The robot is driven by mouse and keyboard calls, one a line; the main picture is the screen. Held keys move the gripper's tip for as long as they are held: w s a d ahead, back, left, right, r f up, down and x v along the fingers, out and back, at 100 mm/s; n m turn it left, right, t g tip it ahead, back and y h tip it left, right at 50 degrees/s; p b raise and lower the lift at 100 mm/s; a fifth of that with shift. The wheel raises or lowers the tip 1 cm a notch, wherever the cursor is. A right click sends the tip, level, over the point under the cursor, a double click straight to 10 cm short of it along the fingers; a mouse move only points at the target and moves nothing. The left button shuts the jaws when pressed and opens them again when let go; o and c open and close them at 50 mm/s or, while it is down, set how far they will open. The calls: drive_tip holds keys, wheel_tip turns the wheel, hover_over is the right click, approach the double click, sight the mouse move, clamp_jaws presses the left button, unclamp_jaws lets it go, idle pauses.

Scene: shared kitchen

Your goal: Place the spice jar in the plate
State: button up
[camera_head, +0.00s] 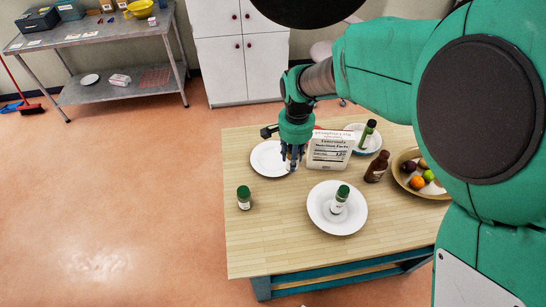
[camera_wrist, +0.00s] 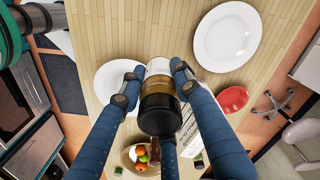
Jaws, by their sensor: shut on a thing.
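My gripper (camera_head: 292,157) is low over the right edge of the far white plate (camera_head: 262,165). In the wrist view its blue fingers are shut on a jar (camera_wrist: 158,108) with a dark end, a gold-brown band and a pale part. In the head view the held jar is too small and covered to make out. The far plate also shows in the wrist view (camera_wrist: 228,36), empty, off to the upper right of the jar. A nearer white plate (camera_head: 320,222) holds an upright green-lidded jar (camera_head: 339,200). Another green-lidded jar (camera_head: 244,198) stands on the table at left.
A white carton (camera_head: 328,150) stands right beside my gripper. Behind it are a green bottle (camera_head: 367,134) at a bowl and a red dish (camera_wrist: 232,98). A brown bottle (camera_head: 377,167) and a fruit bowl (camera_head: 438,192) are at right. The table's front left (camera_head: 265,240) is clear.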

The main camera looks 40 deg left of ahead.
wheel_tip(320, 180, down, 15)
drive_tip(key=shift+r, duration=0.15)
drive_tip(key=shift+w, duration=0.1)
drive_tip(key=shift+a, duration=0.1)
approach(281, 164)
drive_tip(key=shift+s+d+f+p, duration=0.35)
drive_tip(key=shift+s+p, duration=0.05)
drive_tip(key=shift+s, duration=0.05)
idle(0.4)
drive_tip(key=shift+w+a+f, duration=0.1)
drive_tip(key=shift+w+a, duration=0.2)
drive_tip(key=shift+f, duration=1.7)
drive_tip(key=shift+f, duration=0.15)
